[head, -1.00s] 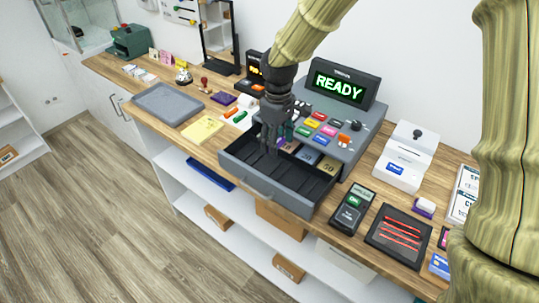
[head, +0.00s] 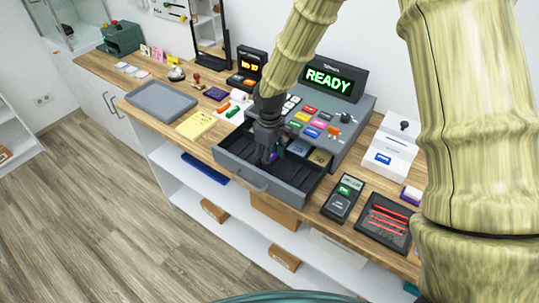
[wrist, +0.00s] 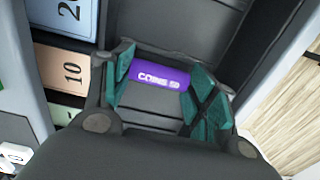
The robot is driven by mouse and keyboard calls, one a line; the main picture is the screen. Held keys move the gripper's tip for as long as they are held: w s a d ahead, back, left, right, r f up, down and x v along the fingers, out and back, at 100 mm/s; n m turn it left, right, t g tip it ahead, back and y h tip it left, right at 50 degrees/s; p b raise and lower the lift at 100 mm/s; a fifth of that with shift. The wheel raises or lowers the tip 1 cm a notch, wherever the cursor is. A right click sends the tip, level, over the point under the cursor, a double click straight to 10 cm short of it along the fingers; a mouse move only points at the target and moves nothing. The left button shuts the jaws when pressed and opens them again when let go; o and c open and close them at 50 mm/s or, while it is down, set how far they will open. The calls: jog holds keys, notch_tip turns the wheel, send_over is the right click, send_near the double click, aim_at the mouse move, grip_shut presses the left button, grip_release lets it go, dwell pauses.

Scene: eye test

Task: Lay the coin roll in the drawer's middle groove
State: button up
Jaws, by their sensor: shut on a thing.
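The coin roll is a small purple cylinder with white "COINS 50" lettering, in the wrist view (wrist: 160,75). My gripper (wrist: 160,85) is shut on it, with a teal-padded finger at each end of the roll. In the head view my gripper (head: 268,158) points down into the open drawer (head: 262,183) of the cash register. The drawer is dark grey with long dividers making grooves. In the wrist view the roll lies crosswise to the divider lines. I cannot tell whether it touches the drawer floor or which groove is below it.
Banknotes (wrist: 68,72) lie in drawer compartments beside my gripper. The register (head: 335,115) with a READY display stands behind. A card terminal (head: 343,198) and a dark tray with red pens (head: 383,222) are at right; a yellow pad (head: 196,124) and grey tray (head: 162,100) at left.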

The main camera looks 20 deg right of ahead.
jog(key=shift+s, duration=0.35)
jog(key=shift+s+a+r, duration=0.1)
jog(key=shift+s, duration=0.25)
jog(key=shift+w+f, duration=0.2)
jog(key=shift+w, duration=0.05)
jog(key=o, duration=0.8)
jog(key=shift+w+f, duration=0.2)
jog(key=shift+w, duration=0.05)
jog(key=shift+o, duration=1.4)
jog(key=shift+s+r, duration=0.2)
jog(key=shift+s, duration=0.05)
jog(key=shift+w, duration=0.1)
jog(key=shift+w, duration=0.1)
notch_tip(320, 180, up, 12)
jog(key=b, duration=0.2)
jog(key=shift+b, duration=0.3)
